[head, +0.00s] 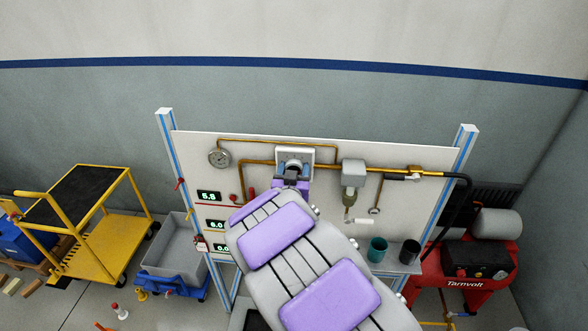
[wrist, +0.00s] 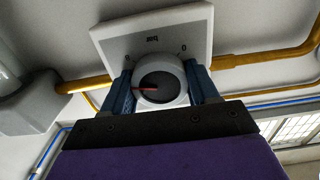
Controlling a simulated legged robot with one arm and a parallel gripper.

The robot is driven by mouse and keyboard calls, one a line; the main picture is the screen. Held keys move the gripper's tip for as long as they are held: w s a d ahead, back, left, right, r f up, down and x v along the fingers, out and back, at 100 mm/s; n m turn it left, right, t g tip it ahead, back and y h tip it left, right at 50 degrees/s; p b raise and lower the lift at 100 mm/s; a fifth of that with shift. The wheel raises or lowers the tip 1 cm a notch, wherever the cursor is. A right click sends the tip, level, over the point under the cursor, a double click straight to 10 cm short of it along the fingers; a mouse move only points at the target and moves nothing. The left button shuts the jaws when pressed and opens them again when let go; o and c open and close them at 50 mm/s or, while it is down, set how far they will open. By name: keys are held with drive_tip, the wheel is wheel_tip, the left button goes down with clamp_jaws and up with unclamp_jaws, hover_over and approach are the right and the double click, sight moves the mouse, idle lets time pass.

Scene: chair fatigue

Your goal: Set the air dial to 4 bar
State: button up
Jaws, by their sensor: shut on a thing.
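The air dial (wrist: 158,80) is a round grey-white knob with a dark face and a red pointer mark, on a pale square plate (wrist: 190,25) with small print. In the wrist view the two blue fingers of my gripper (wrist: 162,88) stand on either side of the knob and close on it. In the head view the plate (head: 295,152) is on the white panel, and my gripper (head: 291,180) reaches it from below. My arm hides part of the panel there.
The panel (head: 400,160) carries a round gauge (head: 219,158), brass pipes, a grey filter unit (head: 353,173) and displays reading about 5.8, 6.0 and 0.0. A red compressor (head: 465,275) stands at right. A yellow cart (head: 95,235) and grey bin (head: 175,245) stand at left.

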drive_tip(key=shift+a+r+n+p, duration=0.1)
drive_tip(key=shift+r+n+p, duration=0.05)
drive_tip(key=shift+n+p, duration=0.35)
drive_tip(key=n+p, duration=0.3)
drive_tip(key=shift+r+n, duration=0.15)
drive_tip(key=shift+n, duration=0.15)
drive_tip(key=n+p, duration=0.2)
drive_tip(key=n, duration=0.3)
drive_tip(key=shift+p, duration=0.4)
drive_tip(key=n, duration=0.5)
drive_tip(key=shift+f+n, duration=0.35)
drive_tip(key=shift+n, duration=0.05)
drive_tip(key=shift+f+n+b, duration=0.15)
drive_tip(key=shift+n+b, duration=0.3)
drive_tip(key=shift+n, duration=1.85)
drive_tip(key=shift+f, duration=0.1)
drive_tip(key=o, duration=1)
drive_tip(key=shift+a, duration=0.3)
drive_tip(key=shift+o, duration=0.2)
drive_tip(key=shift+d, duration=0.1)
